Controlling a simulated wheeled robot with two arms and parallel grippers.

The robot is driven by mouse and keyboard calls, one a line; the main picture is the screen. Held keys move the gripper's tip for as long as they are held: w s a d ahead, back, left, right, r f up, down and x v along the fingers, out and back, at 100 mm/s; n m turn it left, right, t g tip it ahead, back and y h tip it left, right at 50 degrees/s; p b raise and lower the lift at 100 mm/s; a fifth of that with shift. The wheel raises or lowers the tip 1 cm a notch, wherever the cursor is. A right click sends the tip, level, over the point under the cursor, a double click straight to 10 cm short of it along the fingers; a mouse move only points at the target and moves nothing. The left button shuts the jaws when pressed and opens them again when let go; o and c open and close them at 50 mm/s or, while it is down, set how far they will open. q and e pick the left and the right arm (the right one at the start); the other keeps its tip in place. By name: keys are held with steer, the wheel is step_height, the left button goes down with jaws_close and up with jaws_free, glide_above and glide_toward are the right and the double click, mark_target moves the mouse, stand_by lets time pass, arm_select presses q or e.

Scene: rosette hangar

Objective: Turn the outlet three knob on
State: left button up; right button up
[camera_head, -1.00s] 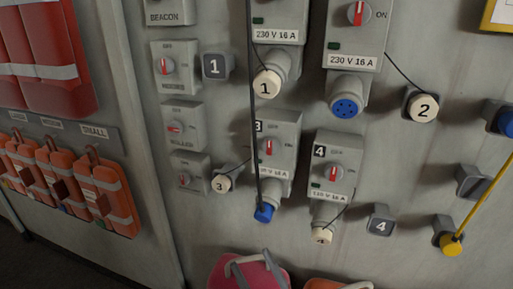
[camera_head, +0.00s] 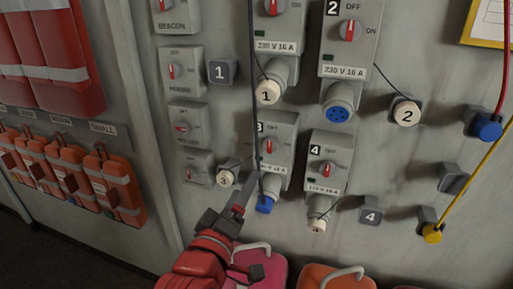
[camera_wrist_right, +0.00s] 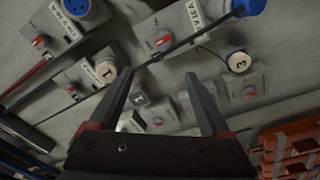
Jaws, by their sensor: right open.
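Outlet three (camera_head: 285,133) is a grey box on the wall with a 3 label, partly crossed by a dark hanging cable. A blue plug (camera_head: 265,205) sits at the bottom of this outlet. My right gripper (camera_head: 238,203) is below and left of the knob, apart from it, near the blue plug. In the right wrist view its jaws (camera_wrist_right: 158,88) are apart with nothing held, and the outlet three knob (camera_wrist_right: 163,40) shows beyond them. My left gripper is not in view.
Outlet four (camera_head: 325,160) is right of outlet three; outlets one (camera_head: 277,25) and two (camera_head: 349,50) are above. Small switches, including the heater-side one (camera_head: 187,127), are left. A white cap marked 3 (camera_head: 225,178) hangs close to my gripper. Pink (camera_head: 262,265) and orange cases are below.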

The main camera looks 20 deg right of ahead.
steer(key=p, duration=0.6)
glide_toward(270, 148)
steer(key=shift+m+g, duration=0.3)
steer(key=x, duration=0.7)
steer(key=shift+w+d+r, duration=0.2)
steer(key=shift+r, duration=0.2)
steer(key=shift+w+d+f, duration=0.1)
steer(key=shift+w+d, duration=0.15)
steer(key=shift+w, duration=0.3)
jaws_close()
